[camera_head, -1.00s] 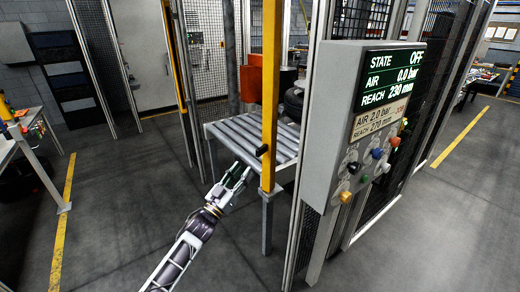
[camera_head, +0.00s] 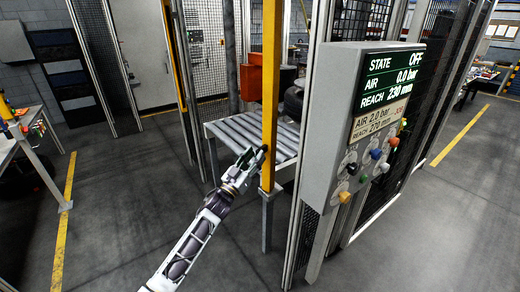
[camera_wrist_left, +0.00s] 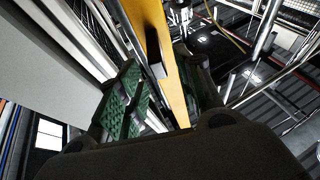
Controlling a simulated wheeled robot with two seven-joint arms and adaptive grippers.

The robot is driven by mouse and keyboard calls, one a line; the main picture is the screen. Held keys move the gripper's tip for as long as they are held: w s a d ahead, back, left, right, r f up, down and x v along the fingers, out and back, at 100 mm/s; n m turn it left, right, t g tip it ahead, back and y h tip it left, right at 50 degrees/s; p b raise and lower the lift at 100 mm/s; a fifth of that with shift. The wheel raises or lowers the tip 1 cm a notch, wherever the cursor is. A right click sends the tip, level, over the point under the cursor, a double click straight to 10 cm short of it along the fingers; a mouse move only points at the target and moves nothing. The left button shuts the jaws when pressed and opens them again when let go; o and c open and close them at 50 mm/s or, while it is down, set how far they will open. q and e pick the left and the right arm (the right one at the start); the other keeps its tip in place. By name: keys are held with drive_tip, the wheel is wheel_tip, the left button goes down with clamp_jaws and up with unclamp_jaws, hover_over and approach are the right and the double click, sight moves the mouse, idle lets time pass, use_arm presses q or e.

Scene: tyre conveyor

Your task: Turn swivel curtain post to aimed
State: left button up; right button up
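The yellow curtain post (camera_head: 269,75) stands upright at the near corner of the roller conveyor (camera_head: 235,132), beside the control panel. My left gripper (camera_head: 254,160) is at the post, at the height of the small dark piece on it, and mostly covers that piece. In the left wrist view the post (camera_wrist_left: 160,50) runs between two spread fingers (camera_wrist_left: 165,100) with green pads. The left gripper is open there; I cannot tell whether a finger touches the post. My right gripper is in no view.
The control panel (camera_head: 340,100) close to the right of the post reads STATE OFF, AIR 0.0 bar, REACH 230 mm. A card below it reads AIR 2.0 bar, REACH 270 mm. An orange-red box (camera_head: 250,83) is behind the post. Open floor (camera_head: 120,220) lies to the left.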

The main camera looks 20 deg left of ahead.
sight(257, 153)
use_arm(q)
drive_tip(key=shift+x, duration=2.05)
clamp_jaws()
